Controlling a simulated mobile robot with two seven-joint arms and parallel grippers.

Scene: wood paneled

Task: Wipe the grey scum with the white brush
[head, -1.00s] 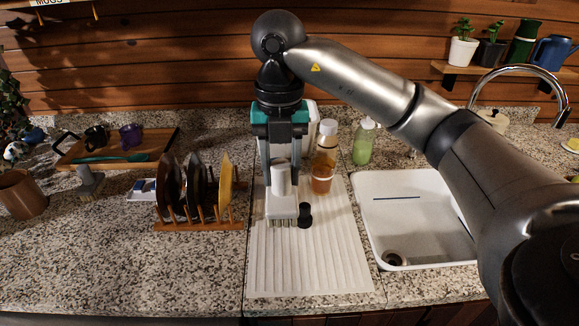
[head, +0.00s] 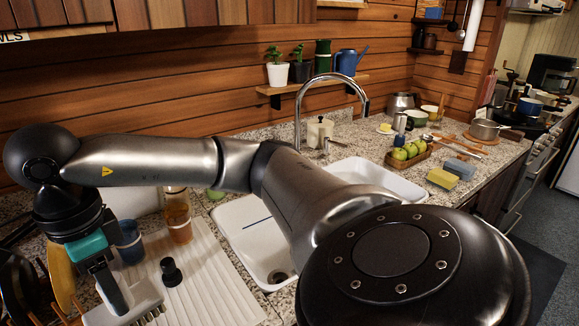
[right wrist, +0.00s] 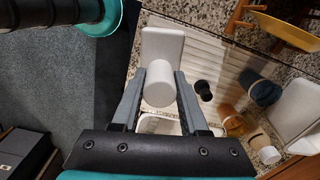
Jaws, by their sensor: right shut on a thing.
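My right gripper (head: 110,288) is at the lower left of the head view, pointing down, with its fingers shut on the white brush (head: 146,294). The brush's bristles face down, over the left edge of the white ribbed drainboard; I cannot tell whether they touch it. In the right wrist view the round white handle (right wrist: 159,87) sits between both fingers, with the flat white brush head (right wrist: 163,45) beyond it. I cannot make out any grey scum in these views. My left gripper is not in view.
The ribbed drainboard (head: 212,284) holds a small black stopper-like thing (head: 171,273), an amber bottle (head: 179,222) and a blue cup (head: 130,243). The white sink (head: 245,212) and tap (head: 298,105) lie to its right. Sponges (head: 443,178) and a fruit tray (head: 408,160) stand beyond.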

